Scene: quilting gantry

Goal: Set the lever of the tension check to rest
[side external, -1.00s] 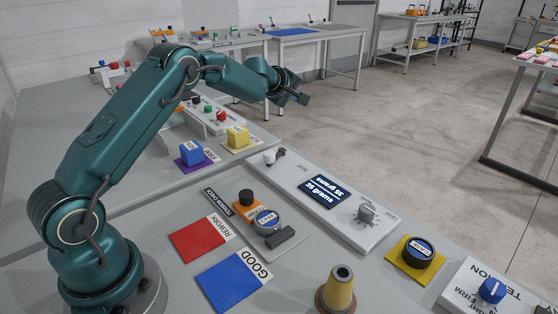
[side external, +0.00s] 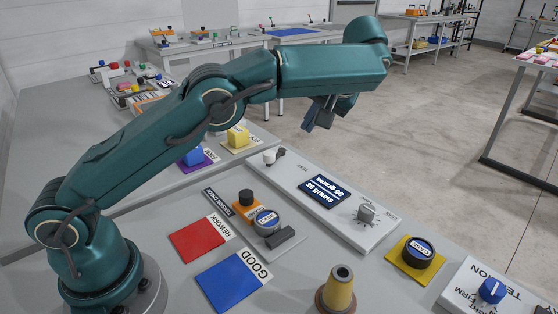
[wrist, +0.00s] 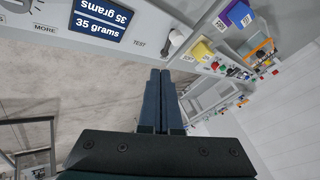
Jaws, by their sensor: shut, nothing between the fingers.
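The grey panel (side external: 330,217) has a lit display (side external: 325,191) reading 35 grams. A small lever with a white knob (side external: 269,157) stands at its far left end. In the wrist view this lever (wrist: 176,37) is near the printed word TEST, at the panel's edge; its exact setting is hard to tell. A plate marked TENSION CHECK (side external: 217,204) lies in front of the panel. My gripper (side external: 311,125) is shut and empty, in the air above and behind the panel, to the right of the lever. Its closed fingers (wrist: 160,75) show below the lever in the wrist view, apart from it.
A grey dial knob (side external: 366,212) is on the panel's right. Blue (side external: 193,157) and yellow (side external: 238,136) blocks stand left.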

